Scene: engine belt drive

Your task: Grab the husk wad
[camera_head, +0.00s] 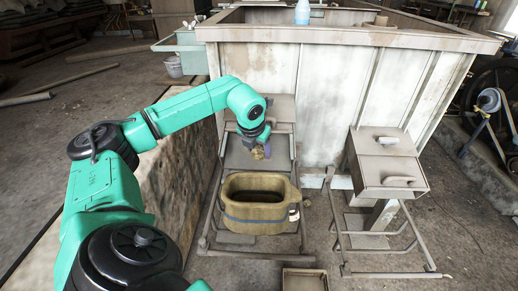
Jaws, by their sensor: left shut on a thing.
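The husk wad (259,153) is a small tan-brown clump in the middle of the head view. My left gripper (258,146) is shut on it, with the wad showing below the fingers. The gripper points down in front of a grey metal ledge, above and behind the round brown tub. The fingers are small and partly hidden by the wrist. My right gripper is not in view.
The brown tub (256,224) with a blue band stands below the wad, its top open. A grey metal box (388,160) on a frame stands to the right. A pale bin wall (330,100) rises behind. An open tray (304,280) lies at the bottom.

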